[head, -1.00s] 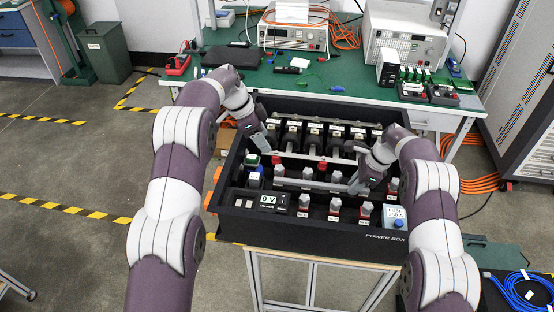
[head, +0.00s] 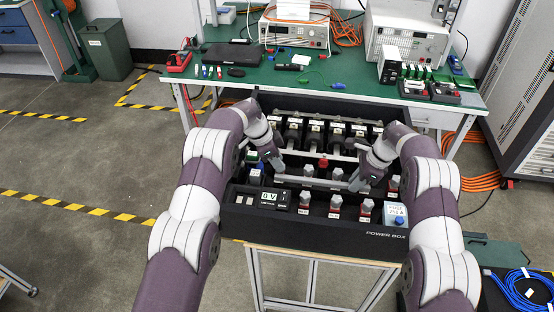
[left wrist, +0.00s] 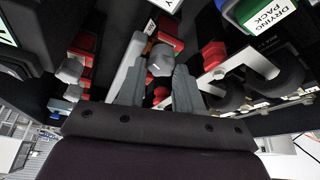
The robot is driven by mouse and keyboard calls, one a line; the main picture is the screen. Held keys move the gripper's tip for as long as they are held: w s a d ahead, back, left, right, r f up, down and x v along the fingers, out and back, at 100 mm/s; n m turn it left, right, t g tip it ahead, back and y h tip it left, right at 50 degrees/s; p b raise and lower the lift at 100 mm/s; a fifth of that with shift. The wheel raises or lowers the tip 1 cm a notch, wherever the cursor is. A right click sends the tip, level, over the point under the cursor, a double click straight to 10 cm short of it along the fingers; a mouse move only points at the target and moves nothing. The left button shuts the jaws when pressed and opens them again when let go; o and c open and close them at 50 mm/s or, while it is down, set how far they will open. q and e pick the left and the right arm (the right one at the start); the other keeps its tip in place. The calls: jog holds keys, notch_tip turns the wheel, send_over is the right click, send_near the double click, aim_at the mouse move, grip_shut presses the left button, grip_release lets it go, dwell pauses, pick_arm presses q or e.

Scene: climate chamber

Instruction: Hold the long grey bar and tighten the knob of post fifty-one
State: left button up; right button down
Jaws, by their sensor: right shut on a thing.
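The long grey bar (head: 312,182) lies across the middle of the black power box, left to right. My right gripper (head: 354,184) is shut on its right end. My left gripper (head: 279,168) is low over the bar's left end. In the left wrist view its two fingers (left wrist: 160,78) stand apart, with a grey knob (left wrist: 160,60) between them near the tips, red parts around it. I cannot tell whether they touch it. No post number is readable, so I cannot tell which is post fifty-one.
The power box (head: 320,231) stands on a wooden-topped stand. Several grey knobs on red bases, such as one front knob (head: 336,201), line its front. A display (head: 270,197) reads 0 V. Behind is a green bench (head: 350,82) with instruments.

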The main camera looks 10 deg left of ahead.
pick_arm(q)
jog(key=c, duration=0.4)
jog(key=shift+m+g, duration=0.6)
jog(key=shift+m, duration=1)
jog(key=shift+c, duration=0.2)
jog(key=o, duration=1.1)
jog(key=shift+c, duration=0.2)
jog(key=v, duration=1.2)
